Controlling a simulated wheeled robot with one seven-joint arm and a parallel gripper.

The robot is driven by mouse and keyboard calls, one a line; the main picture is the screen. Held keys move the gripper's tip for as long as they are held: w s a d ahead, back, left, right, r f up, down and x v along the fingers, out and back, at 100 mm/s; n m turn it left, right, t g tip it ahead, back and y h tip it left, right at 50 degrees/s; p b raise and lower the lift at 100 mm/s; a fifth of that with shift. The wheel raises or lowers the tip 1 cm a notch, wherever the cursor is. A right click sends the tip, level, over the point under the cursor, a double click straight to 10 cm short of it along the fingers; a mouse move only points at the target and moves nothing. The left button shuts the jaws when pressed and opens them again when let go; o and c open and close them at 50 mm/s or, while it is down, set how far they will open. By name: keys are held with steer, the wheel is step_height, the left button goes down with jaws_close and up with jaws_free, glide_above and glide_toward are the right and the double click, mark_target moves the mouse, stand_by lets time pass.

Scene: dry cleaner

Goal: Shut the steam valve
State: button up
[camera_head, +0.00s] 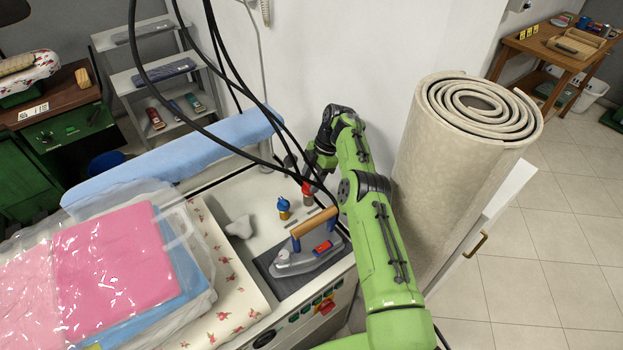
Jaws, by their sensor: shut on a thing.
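A small red part (307,188), which looks like the steam valve's handle, stands at the back of the pressing table, close to the wall. My green and black arm comes in from the lower right and bends down at the wrist. My gripper (308,176) is at the red part and is shut on it. The fingertips are small and partly hidden by black hoses and my own wrist, so the handle's angle cannot be made out.
A steam iron (308,250) with a wooden handle rests on a dark pad in front. A blue and yellow item (284,208) and a whitish piece (240,228) lie left. Black hoses hang across. A rolled carpet (455,170) stands right; wrapped pink laundry (115,260) lies left.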

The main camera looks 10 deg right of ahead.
steer(key=o, duration=1.1)
steer(key=shift+c, duration=0.2)
step_height(320, 180, up, 10)
steer(key=p, duration=0.6)
steer(key=shift+p, duration=0.4)
